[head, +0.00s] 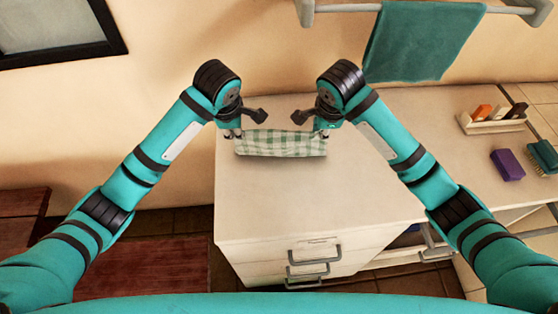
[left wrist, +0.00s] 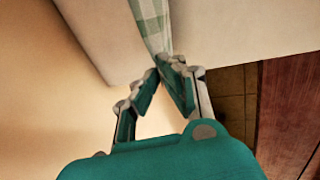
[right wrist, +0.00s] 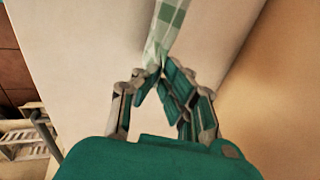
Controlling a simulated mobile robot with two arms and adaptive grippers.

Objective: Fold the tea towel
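The tea towel (head: 281,143) is green-and-white checked and lies as a narrow strip across the far part of the pale countertop. My left gripper (head: 232,134) is at its left end and my right gripper (head: 323,133) at its right end. In the left wrist view the fingers (left wrist: 164,64) close together on a gathered end of the towel (left wrist: 152,25). In the right wrist view the fingers (right wrist: 158,72) likewise pinch the other gathered end of the towel (right wrist: 166,25). The towel's underside is hidden.
The countertop (head: 300,195) is clear in front of the towel. At the right are a white caddy (head: 490,125), a purple sponge-like block (head: 507,165) and a teal brush (head: 543,157). A teal towel (head: 420,42) hangs on a rail above. Drawers with handles (head: 315,260) are below.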

